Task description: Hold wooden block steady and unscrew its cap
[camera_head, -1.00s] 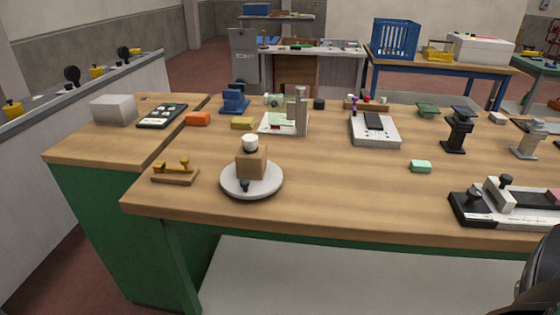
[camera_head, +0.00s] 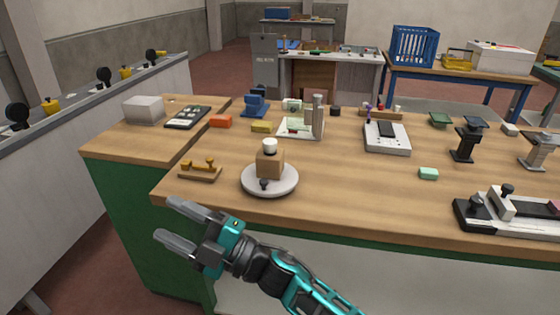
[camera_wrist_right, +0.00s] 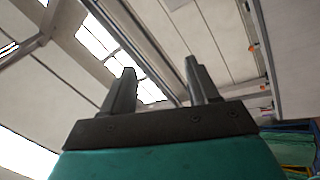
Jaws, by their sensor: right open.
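The wooden block (camera_head: 270,164) stands upright on a round white plate (camera_head: 283,189) near the front edge of the bench. Its white cap (camera_head: 270,146) sits on top, and a small dark knob (camera_head: 264,184) shows at its front base. My right gripper (camera_head: 175,222) is open and empty, in front of the bench edge, below and left of the plate, with its fingers pointing left. In the right wrist view my two fingers (camera_wrist_right: 158,88) are apart, with only ceiling between them. My left gripper is not in view.
A wooden piece with yellow fittings (camera_head: 200,172) lies left of the plate. The bench between plate and fixture is clear.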

